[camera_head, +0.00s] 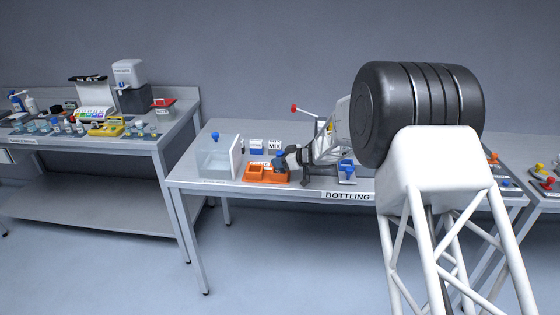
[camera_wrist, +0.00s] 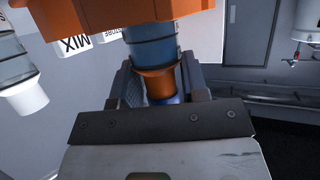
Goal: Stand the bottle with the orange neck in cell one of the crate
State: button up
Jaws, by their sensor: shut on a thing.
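The bottle with the orange neck (camera_wrist: 158,83) is in my gripper (camera_wrist: 162,85); the wrist view shows it upside down, with a clear bluish body and a blue cap end. My gripper's dark jaws are shut on it at the neck. The orange crate (camera_wrist: 60,18) hides the bottle's lower end, so I cannot tell whether its base rests on the cell floor. In the head view, my gripper (camera_head: 283,161) is at the right part of the orange crate (camera_head: 263,181), where the blue cap (camera_head: 280,155) shows. The crate's left openings look empty.
A clear box (camera_head: 216,163) stands left of the crate on the bottling table (camera_head: 240,190). Labelled blocks (camera_head: 274,146) stand behind it. A blue item (camera_head: 347,170) is to the right. In the wrist view, a white-capped bottle (camera_wrist: 26,98) is at left.

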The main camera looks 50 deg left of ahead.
jog(key=shift+f, duration=0.15)
jog(key=o, duration=1)
jog(key=shift+c, duration=0.2)
jog(key=v, duration=1.2)
jog(key=shift+w, duration=0.1)
dwell(0.5)
